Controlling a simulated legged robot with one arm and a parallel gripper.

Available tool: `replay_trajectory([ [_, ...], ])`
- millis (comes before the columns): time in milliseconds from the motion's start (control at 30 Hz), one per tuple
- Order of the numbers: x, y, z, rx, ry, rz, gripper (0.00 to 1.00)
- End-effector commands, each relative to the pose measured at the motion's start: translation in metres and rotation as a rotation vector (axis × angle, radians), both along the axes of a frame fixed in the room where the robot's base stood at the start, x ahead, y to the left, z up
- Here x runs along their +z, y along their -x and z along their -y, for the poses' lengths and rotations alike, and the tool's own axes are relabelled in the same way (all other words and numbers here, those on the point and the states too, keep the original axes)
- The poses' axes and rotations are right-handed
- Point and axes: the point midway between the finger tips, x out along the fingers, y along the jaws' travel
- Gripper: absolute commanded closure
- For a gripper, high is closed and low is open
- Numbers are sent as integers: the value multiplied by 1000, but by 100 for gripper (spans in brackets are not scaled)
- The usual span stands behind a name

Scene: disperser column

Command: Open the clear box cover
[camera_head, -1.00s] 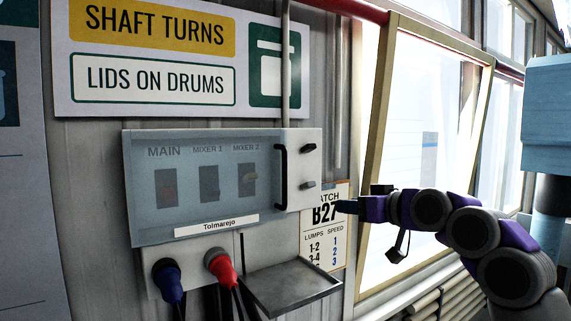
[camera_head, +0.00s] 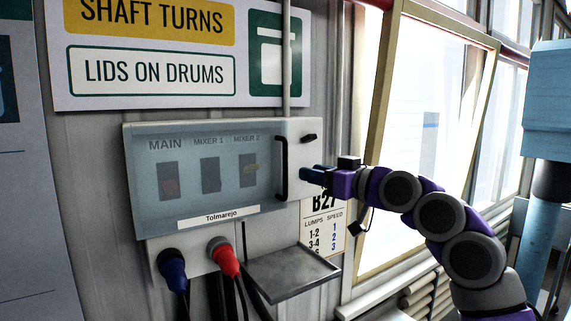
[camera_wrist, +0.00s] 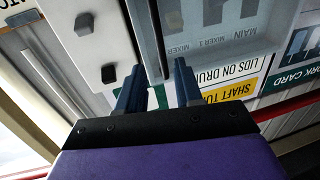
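The clear box cover (camera_head: 202,205) is shut over the front of a grey switch box. Its black vertical handle (camera_head: 281,168) is at its right edge. Behind the cover I see switches labelled MAIN, MIXER 1 and MIXER 2. My gripper (camera_head: 303,173) is just right of the handle. In the wrist view, which is upside down, my gripper (camera_wrist: 160,70) is open with a gap between its two blue fingers. The dark handle (camera_wrist: 157,38) appears in line with that gap. I cannot tell whether the fingers touch it.
Two dark knobs (camera_wrist: 108,73) (camera_wrist: 84,24) stick out of the box's pale right side close to my fingers. A metal tray (camera_head: 292,271) juts out below the box. Blue (camera_head: 172,268) and red (camera_head: 223,256) plugs hang underneath. A framed window (camera_head: 425,130) is at right.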

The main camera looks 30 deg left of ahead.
Motion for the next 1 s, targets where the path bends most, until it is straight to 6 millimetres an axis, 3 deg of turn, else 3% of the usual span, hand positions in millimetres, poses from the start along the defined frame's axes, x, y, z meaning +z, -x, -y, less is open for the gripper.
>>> replay_trajectory([
  [500,3,-22,-76,1,0,-4,65],
  [733,2,-27,-92,0,-2,-2,65],
  [1000,0,-29,-94,-2,-2,0,65],
])
